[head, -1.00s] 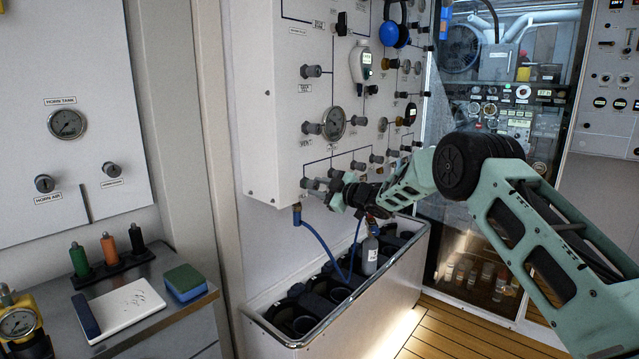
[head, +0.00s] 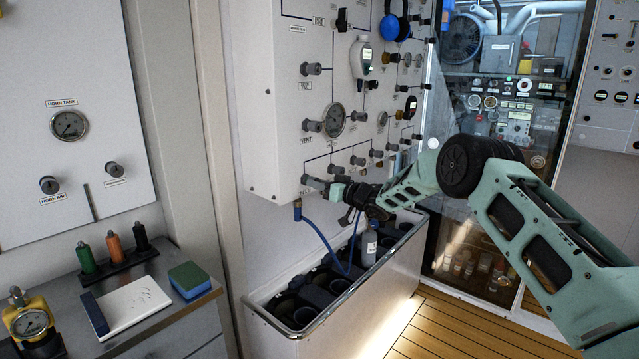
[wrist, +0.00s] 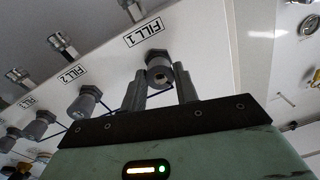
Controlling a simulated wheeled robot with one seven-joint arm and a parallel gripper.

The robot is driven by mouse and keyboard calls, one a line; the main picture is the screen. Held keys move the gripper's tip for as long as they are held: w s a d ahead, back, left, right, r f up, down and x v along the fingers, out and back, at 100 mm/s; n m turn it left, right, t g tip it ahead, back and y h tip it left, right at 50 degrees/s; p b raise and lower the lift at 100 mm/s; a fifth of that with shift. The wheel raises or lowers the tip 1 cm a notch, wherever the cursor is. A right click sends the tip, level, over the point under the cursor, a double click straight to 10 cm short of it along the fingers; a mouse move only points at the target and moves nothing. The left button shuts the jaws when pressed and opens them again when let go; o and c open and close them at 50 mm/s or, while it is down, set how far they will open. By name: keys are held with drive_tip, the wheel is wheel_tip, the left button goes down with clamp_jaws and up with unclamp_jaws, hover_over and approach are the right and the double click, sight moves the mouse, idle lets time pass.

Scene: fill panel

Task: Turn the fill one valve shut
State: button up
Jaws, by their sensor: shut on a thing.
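The fill one valve is a grey knob (wrist: 157,58) under the FILL 1 label on the white panel, in the wrist view. My gripper (wrist: 160,84) has one finger on each side of this knob and is shut on it. The fingers partly cover the knob. In the head view my gripper (head: 328,187) is at the lower left corner of the fill panel (head: 283,120), and the knob is mostly hidden there.
The FILL 2 knob (wrist: 83,103) and further knobs sit along the same row. A blue hose (head: 325,240) hangs below the panel into a metal-rimmed trough (head: 390,300) holding dark cylinders and a grey bottle (head: 369,248). A side counter (head: 170,318) stands at left.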

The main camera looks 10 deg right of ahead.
drive_tip(key=m, duration=0.6)
drive_tip(key=shift+f+p, duration=0.2)
drive_tip(key=shift+p, duration=0.2)
drive_tip(key=shift+m, duration=0.4)
drive_tip(key=o, duration=1)
drive_tip(key=shift+c, duration=0.2)
drive_tip(key=shift+r, duration=0.1)
drive_tip(key=shift+s+d, duration=0.1)
drive_tip(key=shift+s, duration=0.05)
drive_tip(key=b+v, duration=0.3)
drive_tip(key=v, duration=1.4)
drive_tip(key=shift+s+f, duration=0.15)
drive_tip(key=shift+f, duration=0.1)
